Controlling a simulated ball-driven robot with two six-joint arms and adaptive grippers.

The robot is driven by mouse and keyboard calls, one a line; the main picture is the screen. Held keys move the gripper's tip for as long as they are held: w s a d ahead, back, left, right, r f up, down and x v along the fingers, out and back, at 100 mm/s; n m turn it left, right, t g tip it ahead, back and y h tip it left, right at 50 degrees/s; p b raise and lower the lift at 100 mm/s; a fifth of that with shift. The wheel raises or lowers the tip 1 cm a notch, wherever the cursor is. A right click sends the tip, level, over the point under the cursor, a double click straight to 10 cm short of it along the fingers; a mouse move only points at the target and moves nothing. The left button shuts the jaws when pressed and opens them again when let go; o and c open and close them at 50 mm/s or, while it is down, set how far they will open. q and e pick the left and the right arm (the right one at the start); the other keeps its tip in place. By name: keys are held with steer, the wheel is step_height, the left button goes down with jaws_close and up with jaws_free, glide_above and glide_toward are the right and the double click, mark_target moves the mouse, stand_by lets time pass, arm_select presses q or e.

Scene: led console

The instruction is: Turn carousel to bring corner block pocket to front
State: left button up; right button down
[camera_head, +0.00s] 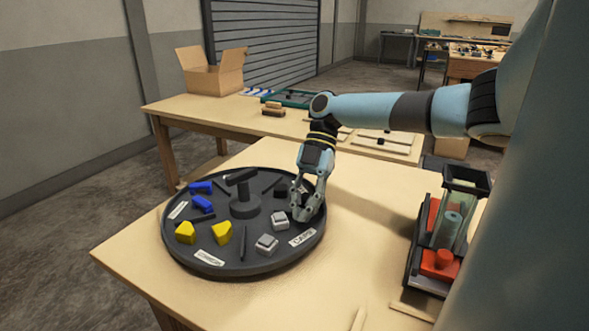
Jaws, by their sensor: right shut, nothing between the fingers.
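The carousel (243,272) is a round dark turntable on the wooden table, with a raised hub (245,207) and thin dividers. Two yellow blocks (222,233) lie in its front-left pocket, by a white label (210,258) too small to read surely. Two light grey blocks (267,244) lie at front right, beside a label (302,238) that seems to read "CAPS". Blue pieces (202,204) lie at the left. My right gripper (300,216) is shut and empty, low over the carousel's right side; I cannot tell whether it touches. It partly hides the pocket there. My left gripper is out of view.
A red and black fixture with a clear column (455,222) stands at the table's right. A back table holds an open cardboard box (213,78), a green-edged tray (288,98) and brown blocks (273,109). The table's front left is clear.

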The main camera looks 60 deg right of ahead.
steer(key=shift+d, duration=0.4)
stand_by(0.3)
